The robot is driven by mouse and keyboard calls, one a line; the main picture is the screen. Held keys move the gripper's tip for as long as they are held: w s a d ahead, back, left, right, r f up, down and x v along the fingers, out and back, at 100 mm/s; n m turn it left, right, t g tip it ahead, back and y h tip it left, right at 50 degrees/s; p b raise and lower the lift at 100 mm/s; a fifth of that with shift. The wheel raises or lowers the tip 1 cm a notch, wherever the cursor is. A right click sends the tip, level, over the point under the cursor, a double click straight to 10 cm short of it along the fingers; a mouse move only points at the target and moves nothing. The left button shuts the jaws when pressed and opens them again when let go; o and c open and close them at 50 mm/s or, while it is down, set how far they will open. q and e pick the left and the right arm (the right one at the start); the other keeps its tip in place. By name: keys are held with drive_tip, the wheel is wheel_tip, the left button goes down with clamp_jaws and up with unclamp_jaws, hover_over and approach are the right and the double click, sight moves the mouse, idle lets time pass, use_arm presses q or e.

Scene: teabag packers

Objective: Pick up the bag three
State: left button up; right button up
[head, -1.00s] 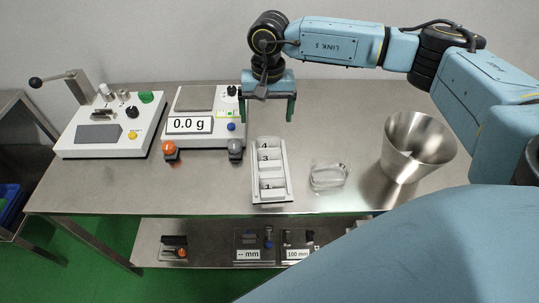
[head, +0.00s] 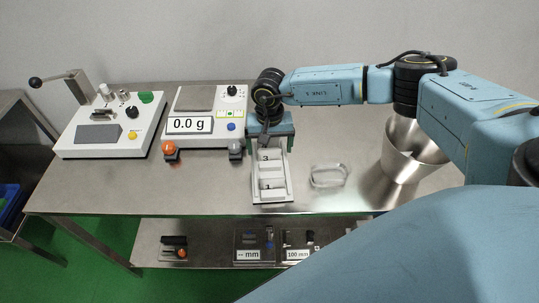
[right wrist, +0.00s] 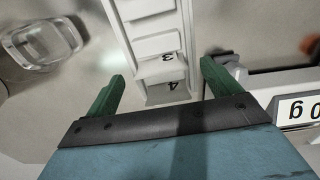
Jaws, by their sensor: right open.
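The white tray (head: 285,190) stands on the steel table with numbered compartments. The number 3 mark (head: 265,158) shows near its far end in the head view; in the right wrist view the 3 (right wrist: 167,57) lies just beyond the 4. I cannot clearly tell a bag from the white compartment by the 3. My right gripper (head: 270,146) is open and empty over the tray's far end, hiding the 4 in the head view. In the right wrist view its green fingers (right wrist: 163,72) are on either side of the tray, apart from it. My left gripper is not in view.
A scale (head: 205,98) reading 0.0 g stands close to the left of my right gripper, with a white device (head: 75,143) farther left. A clear glass dish (head: 328,175) and a steel bucket (head: 405,150) are to the right. The table's front left is clear.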

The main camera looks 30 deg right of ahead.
drive_tip(key=shift+f, duration=0.3)
drive_tip(key=c, duration=1.1)
